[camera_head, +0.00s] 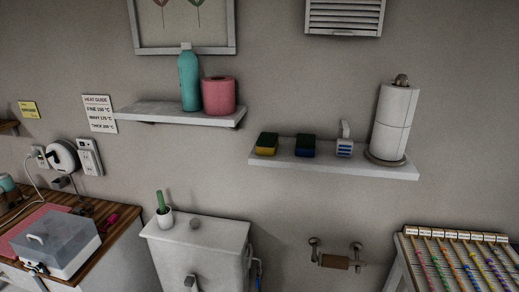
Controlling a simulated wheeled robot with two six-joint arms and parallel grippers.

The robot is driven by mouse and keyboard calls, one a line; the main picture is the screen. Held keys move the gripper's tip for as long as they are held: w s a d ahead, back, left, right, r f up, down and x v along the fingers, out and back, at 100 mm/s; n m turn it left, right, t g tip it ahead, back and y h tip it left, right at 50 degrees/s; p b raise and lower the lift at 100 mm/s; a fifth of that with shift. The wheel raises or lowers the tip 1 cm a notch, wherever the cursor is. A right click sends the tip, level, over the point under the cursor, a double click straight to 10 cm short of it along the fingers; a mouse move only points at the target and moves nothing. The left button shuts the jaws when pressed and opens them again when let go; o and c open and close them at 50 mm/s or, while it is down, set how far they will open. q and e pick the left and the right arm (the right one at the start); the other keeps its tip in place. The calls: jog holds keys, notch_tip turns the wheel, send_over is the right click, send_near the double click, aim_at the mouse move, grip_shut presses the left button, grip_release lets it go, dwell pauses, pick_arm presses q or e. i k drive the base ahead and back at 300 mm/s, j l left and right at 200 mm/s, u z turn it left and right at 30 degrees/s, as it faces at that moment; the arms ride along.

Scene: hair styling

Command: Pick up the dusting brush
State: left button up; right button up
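I cannot pick out a dusting brush with certainty in the head view. A small white item with blue stripes and an upright handle (345,142) stands on the right wall shelf, and I cannot tell whether it is a brush. Small dark items and a magenta item (112,220) lie on the wooden counter at left, too small to identify. Neither of my grippers shows in this view.
The right shelf (290,166) holds sponges and a paper roll (393,120). A rack of coloured strands (455,255) stands at right.

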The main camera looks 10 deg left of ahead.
aim_at(163, 209)
jog(key=u, duration=1)
